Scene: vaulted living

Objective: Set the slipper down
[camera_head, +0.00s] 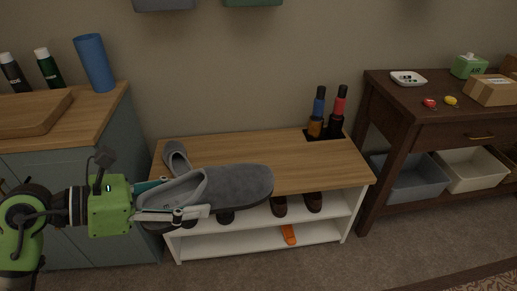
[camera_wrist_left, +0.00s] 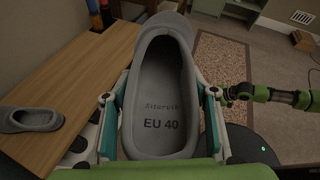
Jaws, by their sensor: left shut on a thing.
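A grey slipper (camera_head: 235,183) is held at its heel end by my left gripper (camera_head: 176,203), whose fingers clasp its two sides. Its toe points right, and in the head view it overlaps the front of the wooden bench top (camera_head: 310,160). In the left wrist view the slipper (camera_wrist_left: 162,85) fills the middle, opening up, its insole reading "EU 40". I cannot tell how far it is above the bench. A matching grey slipper (camera_head: 176,157) rests on the bench's left end, also in the left wrist view (camera_wrist_left: 32,119). My right gripper (camera_wrist_left: 232,93) shows small there, its jaws unclear.
The bench's white shelves (camera_head: 265,238) hold dark shoes and an orange item (camera_head: 288,234). A blue-grey cabinet (camera_head: 85,180) stands left, a dark table (camera_head: 430,110) right.

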